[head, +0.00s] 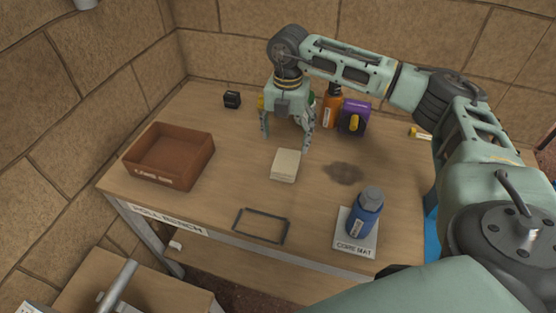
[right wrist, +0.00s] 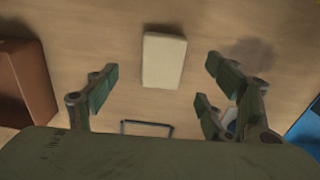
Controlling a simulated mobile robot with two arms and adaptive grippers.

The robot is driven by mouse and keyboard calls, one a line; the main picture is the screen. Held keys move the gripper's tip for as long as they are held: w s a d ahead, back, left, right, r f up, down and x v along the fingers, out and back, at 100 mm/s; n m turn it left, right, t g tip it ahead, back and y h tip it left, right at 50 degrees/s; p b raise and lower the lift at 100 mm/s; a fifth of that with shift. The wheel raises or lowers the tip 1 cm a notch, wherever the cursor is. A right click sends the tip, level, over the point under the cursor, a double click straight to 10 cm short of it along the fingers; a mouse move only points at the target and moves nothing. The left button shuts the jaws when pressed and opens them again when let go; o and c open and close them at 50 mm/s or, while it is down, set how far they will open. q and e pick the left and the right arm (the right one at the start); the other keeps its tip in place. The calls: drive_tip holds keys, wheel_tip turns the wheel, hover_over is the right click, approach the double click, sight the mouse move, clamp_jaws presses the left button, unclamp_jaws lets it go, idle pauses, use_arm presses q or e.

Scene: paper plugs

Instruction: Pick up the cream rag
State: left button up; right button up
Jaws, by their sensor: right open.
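The cream rag (head: 285,165) is a small pale folded block lying flat near the middle of the table. It also shows in the right wrist view (right wrist: 164,60), ahead of the fingers and apart from them. My right gripper (head: 286,140) hangs from above, a little behind the rag in the head view. Its fingers are spread, with nothing between them; they also show in the right wrist view (right wrist: 165,92). My left gripper is not in the head view.
A brown open box (head: 170,155) stands at the left. A blue bottle (head: 366,212) stands on the core mat (head: 354,244) at the front right. A thin dark frame (head: 261,225) lies by the front edge. An orange bottle (head: 332,107) and a purple box (head: 355,117) stand behind. A dark stain (head: 343,173) marks the tabletop.

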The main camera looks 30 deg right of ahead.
sight(287, 159)
drive_tip(key=f, duration=0.2)
drive_tip(key=shift+s+f+p, duration=0.25)
drive_tip(key=shift+f+p, duration=0.05)
drive_tip(key=shift+p, duration=0.05)
drive_tip(key=f, duration=0.3)
drive_tip(key=f+p, duration=0.1)
drive_tip(key=shift+s+a+f, duration=0.1)
drive_tip(key=shift+s+f, duration=0.1)
drive_tip(key=shift+s, duration=0.05)
drive_tip(key=shift+f, duration=0.3)
drive_tip(key=c, duration=0.8)
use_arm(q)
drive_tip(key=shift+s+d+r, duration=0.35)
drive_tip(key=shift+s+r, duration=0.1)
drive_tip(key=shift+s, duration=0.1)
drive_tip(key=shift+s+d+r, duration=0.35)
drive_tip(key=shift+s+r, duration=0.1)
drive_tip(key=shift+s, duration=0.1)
use_arm(e)
drive_tip(key=c, duration=0.4)
